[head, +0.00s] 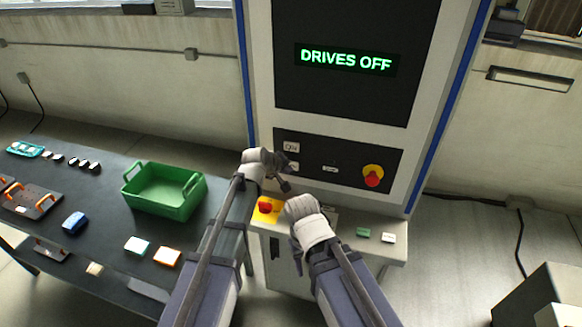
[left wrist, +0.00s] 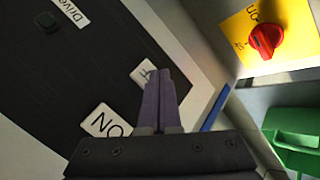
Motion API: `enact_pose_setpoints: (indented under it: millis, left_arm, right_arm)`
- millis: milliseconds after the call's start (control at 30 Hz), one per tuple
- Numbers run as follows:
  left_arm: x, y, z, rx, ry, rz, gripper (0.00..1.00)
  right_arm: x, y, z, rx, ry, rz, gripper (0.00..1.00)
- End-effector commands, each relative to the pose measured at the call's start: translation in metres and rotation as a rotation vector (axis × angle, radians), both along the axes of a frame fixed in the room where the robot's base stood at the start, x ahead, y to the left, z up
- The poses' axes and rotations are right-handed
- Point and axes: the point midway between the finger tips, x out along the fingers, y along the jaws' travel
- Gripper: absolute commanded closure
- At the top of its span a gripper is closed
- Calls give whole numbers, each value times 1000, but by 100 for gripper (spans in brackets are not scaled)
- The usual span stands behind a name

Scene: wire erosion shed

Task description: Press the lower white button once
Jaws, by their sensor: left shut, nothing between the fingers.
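The control panel (head: 330,186) is a black strip on the machine front under a screen (head: 347,61) reading "DRIVES OFF". The lower white button (head: 294,166) is just below, partly hidden by my left gripper (head: 285,182). In the left wrist view my left fingers (left wrist: 160,75) are shut and empty, overlapping the lower button (left wrist: 142,74); I cannot tell whether they touch it. My right gripper (head: 297,252) is low by the ledge, its fingers unclear.
A red knob on a yellow plate (head: 266,209) is below the panel. A red emergency stop (head: 373,177) is at the panel's right. A green crate (head: 164,190) and loose parts stand on the dark table (head: 110,235) at left. The ledge (head: 397,257) holds small blocks.

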Motion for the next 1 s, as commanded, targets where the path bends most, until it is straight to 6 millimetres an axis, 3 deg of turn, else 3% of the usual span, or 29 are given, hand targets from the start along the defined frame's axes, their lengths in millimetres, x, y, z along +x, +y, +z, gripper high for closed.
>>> enact_pose_setpoints:
  millis: [233,667,1000]
  left_arm:
    - [-12,4,0,0,0,0,100]
    - [-15,5,0,0,0,0,100]
    - [-44,14,0,0,0,0,100]
  right_arm:
    - [0,0,0,0,0,0,50]
    - [0,0,0,0,0,0,50]
    - [0,0,0,0,0,0,50]
